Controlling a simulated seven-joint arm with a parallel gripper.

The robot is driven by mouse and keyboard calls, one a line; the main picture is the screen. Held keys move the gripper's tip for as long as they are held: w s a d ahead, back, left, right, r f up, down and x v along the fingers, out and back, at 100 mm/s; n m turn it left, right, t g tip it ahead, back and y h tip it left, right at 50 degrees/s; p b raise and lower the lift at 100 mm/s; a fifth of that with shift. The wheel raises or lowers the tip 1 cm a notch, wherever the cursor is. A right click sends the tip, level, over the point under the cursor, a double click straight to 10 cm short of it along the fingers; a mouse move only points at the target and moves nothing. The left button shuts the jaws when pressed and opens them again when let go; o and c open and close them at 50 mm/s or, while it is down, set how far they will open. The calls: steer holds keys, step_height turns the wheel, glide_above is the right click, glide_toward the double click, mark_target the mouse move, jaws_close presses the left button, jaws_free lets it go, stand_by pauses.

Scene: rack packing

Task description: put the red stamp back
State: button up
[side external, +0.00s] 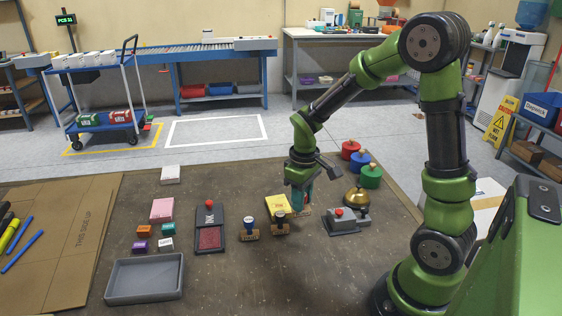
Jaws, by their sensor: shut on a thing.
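My gripper (301,200) points down over the middle of the table in the side external view. It is shut on a stamp whose wooden base (303,211) shows at the fingertips. The stamp's handle is mostly hidden by the fingers, so I cannot tell its colour. I cannot tell whether its base touches the table. Two other stamps stand to the left of my gripper: one with a dark blue handle (250,230) and one with a dark handle (280,224).
A yellow pad (276,203) lies close left of my gripper. A grey device with a red button (343,222) and a brass bell (357,198) are close right. Red, blue and green round pieces (371,177) stand behind. A grey tray (145,291) is front left.

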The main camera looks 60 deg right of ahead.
steer(key=shift+f, duration=2.65)
steer(key=o, duration=0.9)
steer(key=shift+f, duration=0.15)
steer(key=shift+c, duration=0.2)
step_height(320, 180, up, 12)
steer(key=shift+r, duration=0.2)
steer(key=s+a+r+m+t+y, duration=0.2)
steer(key=s+a+r+m+t, duration=0.2)
steer(key=s+a+r+t, duration=0.3)
steer(key=s+a+r, duration=0.1)
steer(key=a+r, duration=0.1)
steer(key=a, duration=0.2)
steer(key=shift+s+a+r, duration=0.3)
